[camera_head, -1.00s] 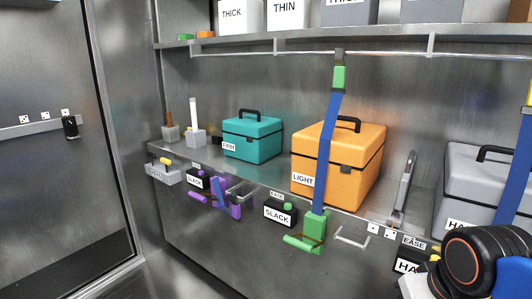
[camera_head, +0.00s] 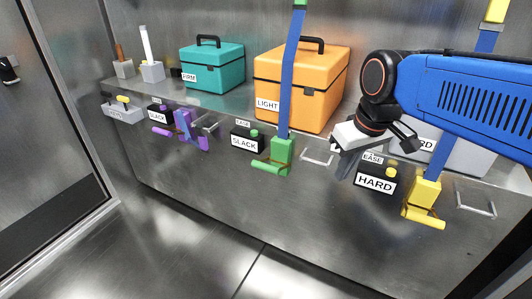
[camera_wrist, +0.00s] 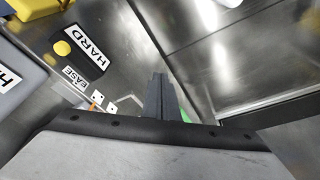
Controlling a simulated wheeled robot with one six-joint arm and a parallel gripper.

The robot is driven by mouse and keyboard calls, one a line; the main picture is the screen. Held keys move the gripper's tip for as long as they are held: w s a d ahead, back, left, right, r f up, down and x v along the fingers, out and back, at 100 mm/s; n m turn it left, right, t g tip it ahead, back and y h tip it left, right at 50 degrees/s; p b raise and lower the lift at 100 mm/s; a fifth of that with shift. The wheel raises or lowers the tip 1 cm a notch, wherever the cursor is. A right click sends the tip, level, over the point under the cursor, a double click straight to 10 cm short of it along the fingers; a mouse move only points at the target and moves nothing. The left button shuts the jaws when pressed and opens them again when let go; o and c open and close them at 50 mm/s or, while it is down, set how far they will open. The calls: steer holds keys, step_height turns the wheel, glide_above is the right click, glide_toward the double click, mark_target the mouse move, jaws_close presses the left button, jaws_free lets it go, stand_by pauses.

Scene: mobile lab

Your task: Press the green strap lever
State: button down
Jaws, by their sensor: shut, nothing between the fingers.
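The green strap lever (camera_head: 272,167) sticks out from a green ratchet block (camera_head: 282,152) on the front of the shelf. A blue strap (camera_head: 291,75) runs up from the block past the orange LIGHT case (camera_head: 320,95). My gripper (camera_head: 343,176) is to the right of the green lever and apart from it, near the HARD label. Its fingers (camera_wrist: 158,95) are shut together and empty in the wrist view. A small green patch (camera_wrist: 186,116) shows just behind the fingers there; most of it is hidden.
Right of my gripper are a HARD box with a yellow button (camera_head: 377,178) and a yellow lever (camera_head: 424,216). A SLACK box (camera_head: 246,141) is left of the green lever, and a metal handle (camera_head: 318,158) is right of it. A purple lever (camera_head: 185,135) is farther left. The floor is clear.

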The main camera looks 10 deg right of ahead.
steer(key=w+a+r+n+g, duration=0.2)
steer(key=w+a+r+n, duration=0.1)
steer(key=w+a, duration=0.4)
steer(key=w+a+r+n+g, duration=0.2)
steer(key=w+a, duration=0.5)
steer(key=w, duration=0.7)
steer(key=r+n, duration=0.1)
steer(key=n, duration=0.1)
steer(key=shift+n+g+y, duration=0.3)
steer(key=shift+g, duration=0.1)
steer(key=f, duration=0.4)
steer(key=s+a+f, duration=0.1)
steer(key=f, duration=0.4)
steer(key=s+f, duration=0.1)
steer(key=f, duration=0.3)
steer(key=shift+s+a+f, duration=0.1)
steer(key=shift+a+f, duration=0.2)
steer(key=shift+a, duration=0.05)
steer(key=shift+s, duration=0.1)
